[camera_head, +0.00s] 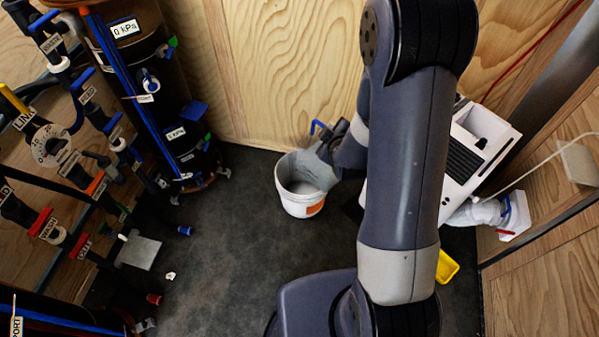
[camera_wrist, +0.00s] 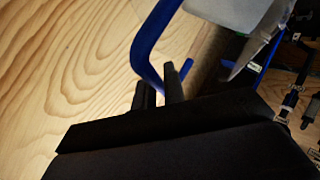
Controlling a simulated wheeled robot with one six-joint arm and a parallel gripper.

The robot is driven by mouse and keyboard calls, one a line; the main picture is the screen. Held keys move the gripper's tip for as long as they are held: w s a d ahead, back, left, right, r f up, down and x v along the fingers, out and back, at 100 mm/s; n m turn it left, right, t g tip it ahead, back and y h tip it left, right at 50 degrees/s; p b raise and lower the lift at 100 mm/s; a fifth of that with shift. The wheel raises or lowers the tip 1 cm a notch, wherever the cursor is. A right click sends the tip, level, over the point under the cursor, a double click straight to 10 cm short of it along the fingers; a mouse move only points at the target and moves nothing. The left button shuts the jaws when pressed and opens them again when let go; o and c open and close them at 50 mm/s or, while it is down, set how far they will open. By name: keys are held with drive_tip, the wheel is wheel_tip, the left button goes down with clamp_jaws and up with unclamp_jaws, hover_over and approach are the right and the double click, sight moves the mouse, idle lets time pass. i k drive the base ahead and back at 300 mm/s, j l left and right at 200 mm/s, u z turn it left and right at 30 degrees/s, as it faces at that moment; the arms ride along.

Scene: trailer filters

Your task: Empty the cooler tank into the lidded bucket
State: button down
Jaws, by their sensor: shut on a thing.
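The white bucket (camera_head: 302,207) with an orange label stands on the dark floor near the wooden wall. Its top is open at the left; a grey piece (camera_head: 314,166) covers part of the right side. I cannot tell whether this piece is the cooler tank or a lid. A blue handle (camera_head: 320,127) rises beside it. My gripper (camera_head: 338,150) is right of the bucket, partly hidden by my arm. In the wrist view, my fingers (camera_wrist: 162,92) are shut on the blue handle (camera_wrist: 143,62), with a pale grey body (camera_wrist: 232,10) above. The bucket's contents are not clear.
The white cooler (camera_head: 474,160) stands right of my arm, partly hidden. A white pipe (camera_head: 478,213) and yellow tray (camera_head: 446,266) lie nearby. Brown tanks (camera_head: 150,70) and valve piping (camera_head: 62,160) fill the left.

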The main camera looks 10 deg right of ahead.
sight(301, 198)
drive_tip(key=i+l, duration=0.15)
drive_tip(key=i, duration=0.2)
drive_tip(key=i+l, duration=0.2)
drive_tip(key=i, duration=0.15)
drive_tip(key=i+l, duration=0.15)
drive_tip(key=i, duration=0.25)
